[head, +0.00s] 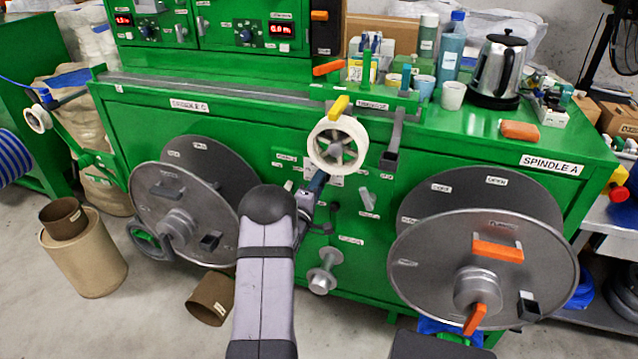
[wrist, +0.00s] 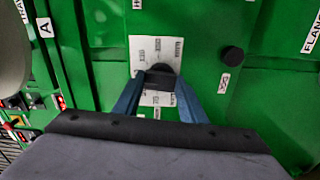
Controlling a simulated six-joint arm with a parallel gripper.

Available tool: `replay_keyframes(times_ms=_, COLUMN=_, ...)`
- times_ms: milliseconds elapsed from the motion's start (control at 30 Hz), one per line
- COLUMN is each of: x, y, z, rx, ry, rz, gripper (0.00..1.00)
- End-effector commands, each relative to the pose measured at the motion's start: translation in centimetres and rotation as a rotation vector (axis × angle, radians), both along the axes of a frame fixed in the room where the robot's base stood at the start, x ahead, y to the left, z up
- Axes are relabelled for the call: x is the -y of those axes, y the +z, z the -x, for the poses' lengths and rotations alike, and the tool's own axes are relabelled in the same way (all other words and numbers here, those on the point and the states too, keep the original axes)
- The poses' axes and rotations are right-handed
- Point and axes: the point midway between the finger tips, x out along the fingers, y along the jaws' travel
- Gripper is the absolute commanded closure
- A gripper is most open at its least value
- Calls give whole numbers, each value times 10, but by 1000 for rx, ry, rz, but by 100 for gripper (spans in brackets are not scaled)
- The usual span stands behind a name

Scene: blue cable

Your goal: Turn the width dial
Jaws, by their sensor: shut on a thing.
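In the wrist view a black dial (wrist: 161,69) sits on a white label plate (wrist: 145,48) fixed to a green panel. The print around it is too small to read. The two blue fingers of my gripper (wrist: 159,84) reach to either side of the dial and are shut on it. In the head view my gripper (head: 319,181) is at the green front panel, just below the white roller. The dial is hidden behind it there.
Another black knob (wrist: 232,54) stands to the right on the panel. In the head view the white roller (head: 337,145) is just above my gripper, with a large grey reel (head: 185,212) at left and another (head: 430,262) at right. A metal spool (head: 321,280) sticks out below.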

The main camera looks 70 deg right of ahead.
Motion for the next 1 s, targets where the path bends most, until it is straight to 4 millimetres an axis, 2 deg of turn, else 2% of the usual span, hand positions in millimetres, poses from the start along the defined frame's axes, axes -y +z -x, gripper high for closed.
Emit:
replay_keyframes(times_ms=300, x=0, y=1, z=-1, rx=-97, ry=2, rz=1, gripper=85)
replay_keyframes(times_ms=733, x=0, y=0, z=-1, rx=-106, ry=3, rz=1, gripper=85)
replay_keyframes(times_ms=767, x=0, y=0, z=-1, rx=-105, ry=3, rz=1, gripper=60)
replay_keyframes(times_ms=833, x=0, y=0, z=-1, rx=-105, ry=2, rz=1, gripper=44)
replay_keyframes(times_ms=1000, x=0, y=0, z=-1, rx=-105, ry=2, rz=0, gripper=44)
